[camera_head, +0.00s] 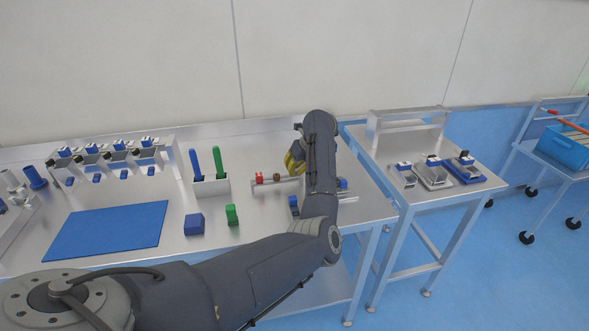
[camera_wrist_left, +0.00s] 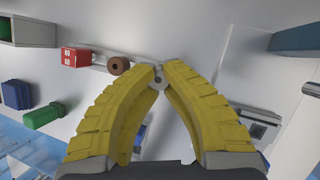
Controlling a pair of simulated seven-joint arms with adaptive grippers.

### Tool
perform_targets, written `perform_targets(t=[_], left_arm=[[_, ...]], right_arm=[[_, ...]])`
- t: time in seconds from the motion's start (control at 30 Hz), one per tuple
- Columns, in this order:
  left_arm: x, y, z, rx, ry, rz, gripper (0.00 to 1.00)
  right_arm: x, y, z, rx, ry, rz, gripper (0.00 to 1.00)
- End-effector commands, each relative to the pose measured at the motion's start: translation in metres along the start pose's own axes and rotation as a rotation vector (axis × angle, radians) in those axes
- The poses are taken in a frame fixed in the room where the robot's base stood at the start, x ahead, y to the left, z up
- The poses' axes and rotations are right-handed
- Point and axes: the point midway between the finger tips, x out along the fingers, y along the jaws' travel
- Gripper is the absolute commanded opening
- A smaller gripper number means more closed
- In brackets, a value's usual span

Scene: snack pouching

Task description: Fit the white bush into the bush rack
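My left gripper (camera_head: 292,162) has yellow fingers and hangs over the bush rack (camera_head: 268,187). In the left wrist view its fingertips (camera_wrist_left: 160,70) are drawn together on a small pale piece, which looks like the white bush (camera_wrist_left: 158,78), with a round hole or dark spot. The light rack (camera_wrist_left: 98,66) carries a red block (camera_wrist_left: 76,57) at one end and a brown bush (camera_wrist_left: 118,66) beside it. The pale piece is close to the rack line, past the brown bush; whether it touches the rack I cannot tell. In the head view my arm and fingers hide it. My right gripper is out of view.
A holder with blue and green upright tools (camera_head: 211,187) stands left of the rack. Blue (camera_head: 194,224) and green (camera_head: 232,215) blocks sit in front. A blue mat (camera_head: 105,231) lies further left. A side table (camera_head: 430,178) with small devices stands right.

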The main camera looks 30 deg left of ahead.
Motion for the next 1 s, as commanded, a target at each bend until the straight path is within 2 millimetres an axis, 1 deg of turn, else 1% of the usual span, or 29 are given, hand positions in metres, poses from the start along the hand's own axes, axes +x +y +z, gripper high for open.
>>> perform_targets(t=[0.67, 0.7, 0.87, 0.9, 1.0], left_arm=[[0.013, -0.002, -0.006, 0.000, 0.000, 0.000, 0.00], [0.012, -0.002, -0.006, 0.000, 0.000, 0.000, 0.11], [0.012, -0.002, -0.006, 0.000, 0.000, 0.000, 0.30], [0.012, -0.002, -0.006, 0.000, 0.000, 0.000, 0.32], [0.012, -0.002, -0.006, 0.000, 0.000, -0.001, 0.32]], right_arm=[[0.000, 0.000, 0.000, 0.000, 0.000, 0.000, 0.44], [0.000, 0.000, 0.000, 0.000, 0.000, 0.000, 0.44], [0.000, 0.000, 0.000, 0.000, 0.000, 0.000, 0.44], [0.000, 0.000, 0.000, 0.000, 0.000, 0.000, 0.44], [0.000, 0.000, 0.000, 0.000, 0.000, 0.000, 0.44]])
